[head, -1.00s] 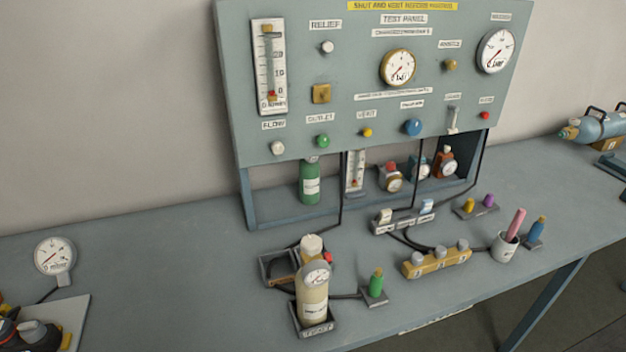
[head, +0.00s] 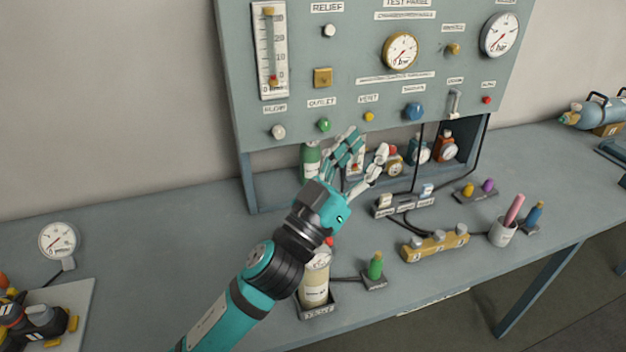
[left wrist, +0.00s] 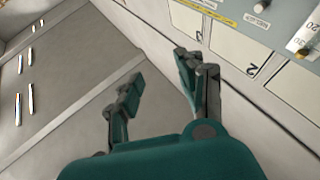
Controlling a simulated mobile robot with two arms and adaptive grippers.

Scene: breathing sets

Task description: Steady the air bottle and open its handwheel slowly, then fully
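A cream bottle (head: 315,285) stands upright in a dark holder near the front of the bench in the head view. A blue cylinder (head: 598,112) lies at the far right with a brass-coloured end. I cannot tell which is the air bottle. My left gripper (head: 362,150) is open, above and behind the cream bottle, in front of the panel's lower opening. Its spread, empty fingers also show in the left wrist view (left wrist: 160,82). My right gripper is out of view.
The grey test panel (head: 290,125) rises behind the gripper. A green bottle (head: 310,162) stands under it, partly hidden. The bench's left middle is clear.

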